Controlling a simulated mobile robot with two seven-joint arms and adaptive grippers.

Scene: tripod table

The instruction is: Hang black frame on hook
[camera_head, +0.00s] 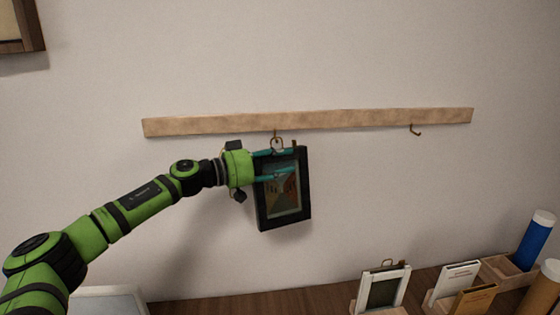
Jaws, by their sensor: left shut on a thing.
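The black frame (262,208) holds a small picture and is up against the wall area below the wooden rail. My left gripper (286,163) is shut on the black frame near its top. A ring (277,142) shows at the frame's top, right at the left hook (276,133) under the rail; I cannot tell whether the ring is over the hook. The right hook (415,130) on the rail is empty. My right gripper is not in view.
The wooden rail (340,118) spans the wall. A wall frame (35,25) hangs upper left. The wall at right is clear.

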